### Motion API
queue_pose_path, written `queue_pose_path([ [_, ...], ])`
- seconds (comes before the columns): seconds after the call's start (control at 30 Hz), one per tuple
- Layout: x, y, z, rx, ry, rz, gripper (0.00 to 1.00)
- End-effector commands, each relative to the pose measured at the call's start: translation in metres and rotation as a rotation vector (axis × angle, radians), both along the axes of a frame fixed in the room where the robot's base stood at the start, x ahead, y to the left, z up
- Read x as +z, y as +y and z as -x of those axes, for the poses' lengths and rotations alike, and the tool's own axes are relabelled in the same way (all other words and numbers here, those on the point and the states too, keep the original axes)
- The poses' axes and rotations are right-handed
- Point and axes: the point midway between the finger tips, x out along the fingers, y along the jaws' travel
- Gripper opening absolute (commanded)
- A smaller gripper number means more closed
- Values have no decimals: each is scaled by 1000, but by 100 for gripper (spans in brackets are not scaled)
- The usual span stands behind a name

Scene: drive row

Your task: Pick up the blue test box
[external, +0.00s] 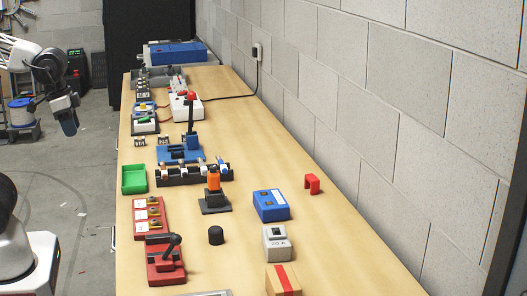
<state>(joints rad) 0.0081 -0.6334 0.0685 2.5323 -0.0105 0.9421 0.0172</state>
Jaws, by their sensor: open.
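A blue box (270,206) with small markings on its top sits upright on the right half of the wooden bench, in the nearer part; it is the likely blue test box. Nothing touches it. My gripper (68,124) is at the upper left, off the bench's left edge and over the floor, well away from the box. It points down and appears empty; its fingertips are small and dark in this view.
Near the box are a grey box (276,243), a red bracket (312,184), an orange-topped stand (214,192) and a black knob (216,235). A blue fixture (178,153) and a blue case (177,53) lie farther back. A block wall (380,130) bounds the right.

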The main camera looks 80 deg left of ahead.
Motion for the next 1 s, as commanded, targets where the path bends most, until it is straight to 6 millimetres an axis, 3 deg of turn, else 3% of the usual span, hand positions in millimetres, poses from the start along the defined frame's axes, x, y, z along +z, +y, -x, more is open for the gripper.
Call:
queue_pose_path([
  [0.47, 0, 0, 0, 0, 0, 0, 44],
  [0.83, 0, 0, 0, 0, 0, 0, 100],
  [1.0, 0, 0, 0, 0, 0, 0, 100],
])
